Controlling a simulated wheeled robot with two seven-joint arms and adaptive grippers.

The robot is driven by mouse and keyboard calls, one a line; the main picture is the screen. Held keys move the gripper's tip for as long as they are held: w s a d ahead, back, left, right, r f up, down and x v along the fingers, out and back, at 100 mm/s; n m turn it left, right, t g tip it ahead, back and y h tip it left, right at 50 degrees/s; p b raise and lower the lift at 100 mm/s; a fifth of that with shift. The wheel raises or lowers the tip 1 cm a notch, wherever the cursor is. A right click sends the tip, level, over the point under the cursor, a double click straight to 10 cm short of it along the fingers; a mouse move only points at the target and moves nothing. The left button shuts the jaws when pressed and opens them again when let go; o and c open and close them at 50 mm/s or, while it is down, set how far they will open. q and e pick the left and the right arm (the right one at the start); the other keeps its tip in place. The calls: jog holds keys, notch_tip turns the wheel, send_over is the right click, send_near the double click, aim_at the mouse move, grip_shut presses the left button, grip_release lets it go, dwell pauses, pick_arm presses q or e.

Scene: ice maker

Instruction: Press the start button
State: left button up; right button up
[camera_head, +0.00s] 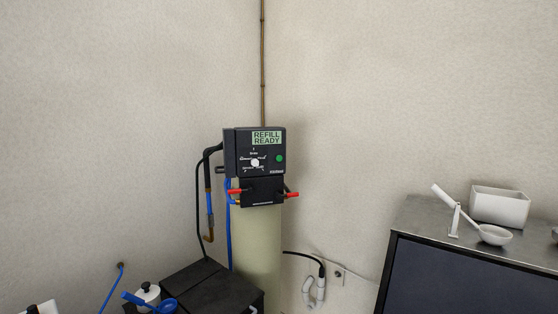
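A black control box (239,150) sits on top of a pale upright cylinder (257,250) near the middle of the head view. Its display (267,138) reads "REFILL READY". A round green spot (279,158), a button or a light, is at the right of its front. A white round knob (255,162) with markings around it is to the left of the green spot. No label reading "start" can be made out. Neither of my grippers can be made out in this view.
A dark-fronted cabinet (470,275) with a metal top stands at right, bearing a white bin (499,207) and a white scoop (494,235). Pipes, hoses and red handles (291,195) surround the control box. A black box (205,287) and a white lidded pot (147,292) are low down.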

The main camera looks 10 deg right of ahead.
jog(key=shift+c, duration=0.5)
grip_shut()
jog(key=shift+d, duration=0.1)
dwell(0.8)
